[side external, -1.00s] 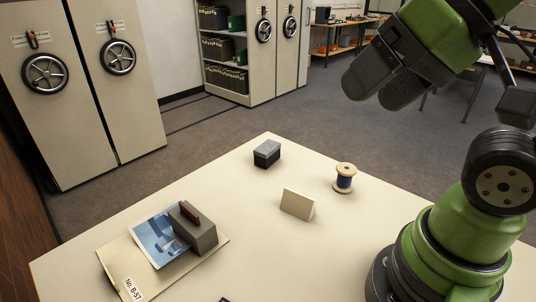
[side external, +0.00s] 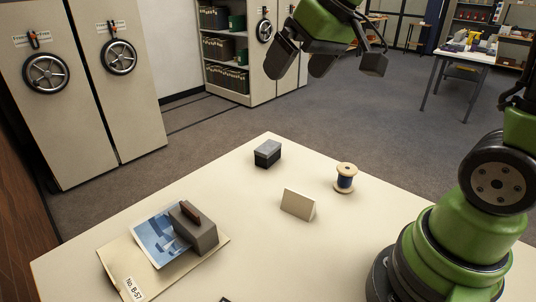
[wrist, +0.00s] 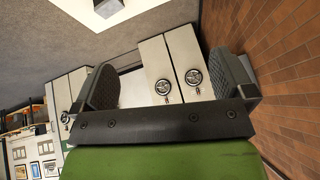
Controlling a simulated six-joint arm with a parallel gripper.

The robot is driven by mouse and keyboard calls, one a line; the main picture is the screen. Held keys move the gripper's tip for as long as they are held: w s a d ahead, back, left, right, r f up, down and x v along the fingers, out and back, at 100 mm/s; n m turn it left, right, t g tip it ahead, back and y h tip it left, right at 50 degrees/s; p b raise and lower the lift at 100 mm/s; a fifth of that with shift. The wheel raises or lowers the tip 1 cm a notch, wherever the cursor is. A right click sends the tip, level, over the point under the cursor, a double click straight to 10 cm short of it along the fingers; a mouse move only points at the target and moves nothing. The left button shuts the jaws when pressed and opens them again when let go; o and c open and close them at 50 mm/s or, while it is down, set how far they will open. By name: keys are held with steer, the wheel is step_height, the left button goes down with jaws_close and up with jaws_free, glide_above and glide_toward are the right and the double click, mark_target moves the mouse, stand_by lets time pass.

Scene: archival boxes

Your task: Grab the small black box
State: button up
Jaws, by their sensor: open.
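The small black box (side external: 267,153), with a greyish lid, stands near the far corner of the cream table (side external: 250,230). My gripper (side external: 300,68) is high above the table's far side, up and to the right of the box, and touches nothing. In the wrist view my gripper (wrist: 172,85) shows two dark fingers spread wide with nothing between them.
A thread spool (side external: 345,178) and a folded blank card (side external: 298,204) stand to the right of the box. A grey block with a brown handle (side external: 194,228) rests on a blue photo (side external: 158,236) and folder (side external: 118,272) at front left. Table between them is clear.

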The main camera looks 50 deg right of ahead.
steer(key=w+d+f+n, duration=0.1)
steer(key=w+d+f, duration=0.3)
steer(key=w+f, duration=0.15)
steer(key=n+g, duration=0.1)
steer(key=n, duration=0.1)
glide_toward(272, 148)
steer(key=shift+g+h, duration=0.3)
steer(key=x, duration=0.5)
steer(key=shift+w+a, duration=0.1)
steer(key=shift+a, duration=0.05)
steer(key=shift+x, duration=3)
steer(key=shift+w+r, duration=0.15)
